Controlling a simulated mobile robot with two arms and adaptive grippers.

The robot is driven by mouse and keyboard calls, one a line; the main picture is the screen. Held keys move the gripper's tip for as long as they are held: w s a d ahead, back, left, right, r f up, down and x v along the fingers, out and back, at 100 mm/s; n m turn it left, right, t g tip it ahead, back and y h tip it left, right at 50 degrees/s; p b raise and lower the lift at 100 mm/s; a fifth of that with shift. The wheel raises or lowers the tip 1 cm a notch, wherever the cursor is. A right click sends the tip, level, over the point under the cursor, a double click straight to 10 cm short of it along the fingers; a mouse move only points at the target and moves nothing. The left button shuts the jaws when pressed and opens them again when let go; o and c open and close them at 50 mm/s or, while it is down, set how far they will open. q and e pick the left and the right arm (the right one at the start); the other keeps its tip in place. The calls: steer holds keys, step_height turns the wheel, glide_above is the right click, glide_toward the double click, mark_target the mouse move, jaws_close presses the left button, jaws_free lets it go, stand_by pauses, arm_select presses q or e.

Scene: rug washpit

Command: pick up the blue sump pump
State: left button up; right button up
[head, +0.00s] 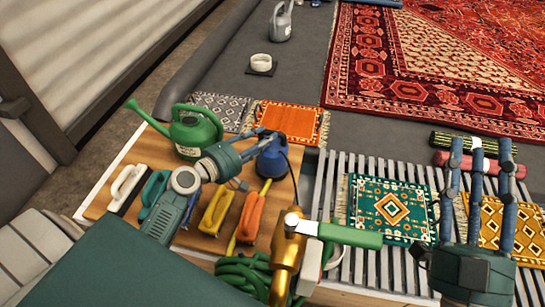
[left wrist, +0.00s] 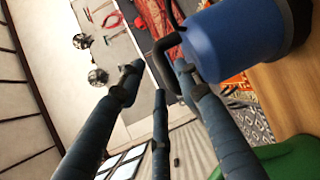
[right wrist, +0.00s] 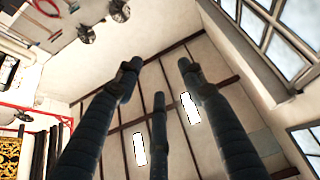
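The blue sump pump (head: 271,163) stands on the wooden board beside the green watering can in the head view. It has a dark handle or hose on top. In the left wrist view the pump (left wrist: 240,45) fills the upper right, with its black curved handle (left wrist: 163,47) close to my fingertips. My left gripper (head: 252,156) is right beside the pump, on its left side, with its fingers spread. Whether a finger touches the pump or handle cannot be told. My right gripper (head: 480,150) is open and empty over the slatted rack, away from the pump.
The green watering can (head: 197,133) stands close behind my left gripper. White (head: 127,186), yellow (head: 215,211) and orange (head: 249,216) tools lie on the board. Small rugs lie on the slatted rack (head: 327,190).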

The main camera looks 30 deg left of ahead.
arm_select(q)
steer(key=b+x, duration=0.1)
steer(key=x, duration=0.4)
steer(key=shift+w+d, duration=0.1)
steer(key=shift+w, duration=0.1)
jaws_close()
steer(key=shift+r, duration=0.35)
arm_select(e)
steer(key=s+r+t, duration=0.2)
steer(key=r, duration=0.1)
steer(key=s+r+y, duration=0.1)
steer(key=shift+s+d+r+t, duration=0.25)
steer(key=shift+s+t, duration=0.1)
steer(key=shift+t, duration=0.05)
